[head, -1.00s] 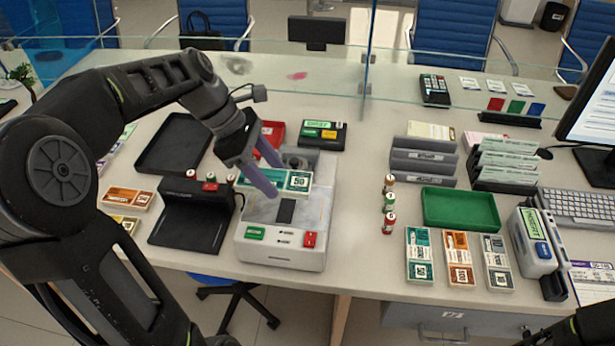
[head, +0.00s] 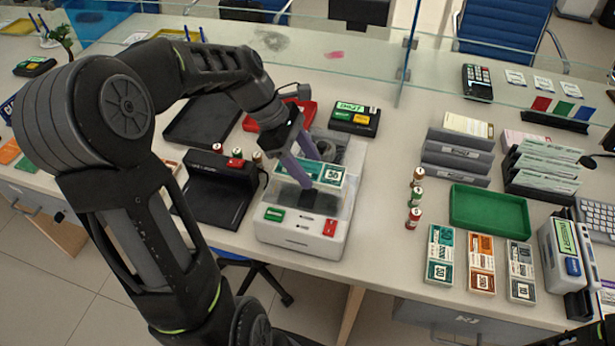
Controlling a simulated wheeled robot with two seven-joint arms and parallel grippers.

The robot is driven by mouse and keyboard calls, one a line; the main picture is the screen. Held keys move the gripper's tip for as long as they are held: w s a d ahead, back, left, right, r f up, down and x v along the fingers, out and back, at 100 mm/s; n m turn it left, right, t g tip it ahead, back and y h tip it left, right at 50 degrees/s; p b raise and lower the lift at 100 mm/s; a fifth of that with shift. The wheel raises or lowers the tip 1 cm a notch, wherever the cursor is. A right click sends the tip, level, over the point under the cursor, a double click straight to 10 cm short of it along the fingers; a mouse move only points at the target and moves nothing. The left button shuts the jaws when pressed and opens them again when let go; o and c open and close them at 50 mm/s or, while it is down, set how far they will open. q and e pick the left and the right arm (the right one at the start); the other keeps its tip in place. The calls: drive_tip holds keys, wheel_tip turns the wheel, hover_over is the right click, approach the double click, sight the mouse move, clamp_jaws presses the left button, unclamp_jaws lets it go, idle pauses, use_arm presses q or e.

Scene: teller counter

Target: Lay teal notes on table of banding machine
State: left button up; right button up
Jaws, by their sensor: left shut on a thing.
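The teal notes (head: 331,174) are a flat stack marked 50, over the pale table of the banding machine (head: 288,231). My left gripper (head: 306,174) has its purple fingers at the notes and is shut on them. I cannot tell whether the stack touches the machine's table. The machine is a white box with a green and a red button on its front; the arm and notes hide part of its top. Another teal stack (head: 440,256) lies at the right on the counter. At the lower right corner only a dark bit of my right arm shows; its gripper is out of view.
A black device (head: 217,190) with small rolls on top stands left of the machine. A black tray (head: 203,122), a red tray (head: 250,121) and a labelled black box (head: 355,118) are behind. Coin rolls (head: 414,197) and a green tray (head: 489,212) are to the right.

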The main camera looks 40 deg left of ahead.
use_arm(q)
drive_tip(key=shift+f, duration=0.2)
drive_tip(key=shift+f, duration=1.85)
drive_tip(key=shift+f, duration=0.1)
drive_tip(key=o, duration=1.6)
drive_tip(key=v, duration=1.2)
